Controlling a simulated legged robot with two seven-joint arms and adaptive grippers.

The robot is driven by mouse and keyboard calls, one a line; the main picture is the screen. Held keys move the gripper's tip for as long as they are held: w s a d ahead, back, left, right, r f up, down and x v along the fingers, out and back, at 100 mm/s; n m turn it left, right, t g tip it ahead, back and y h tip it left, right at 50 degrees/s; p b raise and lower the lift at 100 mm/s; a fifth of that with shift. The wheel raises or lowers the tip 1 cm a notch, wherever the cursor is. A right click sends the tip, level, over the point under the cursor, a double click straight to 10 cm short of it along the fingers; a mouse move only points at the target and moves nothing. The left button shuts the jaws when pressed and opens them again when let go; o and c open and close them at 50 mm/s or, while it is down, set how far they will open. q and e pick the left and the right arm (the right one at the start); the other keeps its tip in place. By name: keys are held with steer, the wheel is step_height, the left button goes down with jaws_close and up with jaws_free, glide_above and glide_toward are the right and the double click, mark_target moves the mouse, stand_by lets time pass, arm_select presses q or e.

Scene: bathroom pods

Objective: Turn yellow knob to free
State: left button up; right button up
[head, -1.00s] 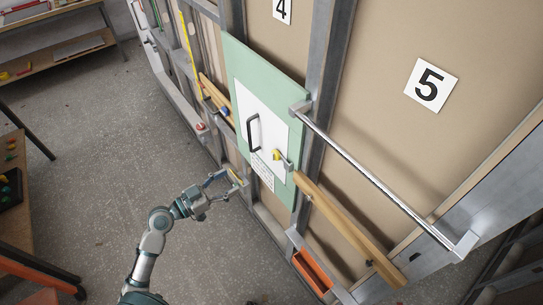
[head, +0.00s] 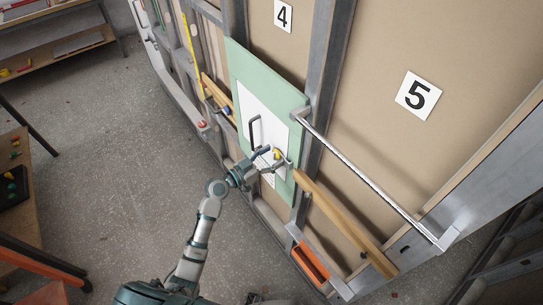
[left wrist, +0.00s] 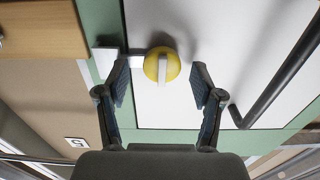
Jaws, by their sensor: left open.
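The yellow knob (head: 277,155) sits on the white panel (head: 257,105) of the green board (head: 240,62). In the left wrist view the yellow knob (left wrist: 162,65) is round, with a pale bar across its middle. A metal latch piece (left wrist: 110,58) lies beside it. My left gripper (head: 272,160) is open at the knob. In the left wrist view its fingers (left wrist: 160,85) stand on either side of the knob, with gaps on both sides. Whether the fingertips reach the panel, I cannot tell. My right gripper is not in view.
A black handle (head: 254,131) stands out from the panel beside the knob. It also shows in the left wrist view (left wrist: 280,80). A metal rail (head: 370,180) and a wooden bar (head: 345,222) run to the right. Open floor (head: 110,140) lies to the left.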

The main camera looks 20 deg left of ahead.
arm_select(q)
steer(key=shift+a, duration=0.3)
steer(key=shift+a+f, duration=0.1)
steer(key=c, duration=1.1)
steer(key=shift+d+r, duration=0.2)
steer(key=shift+d, duration=0.05)
steer(key=shift+c, duration=0.2)
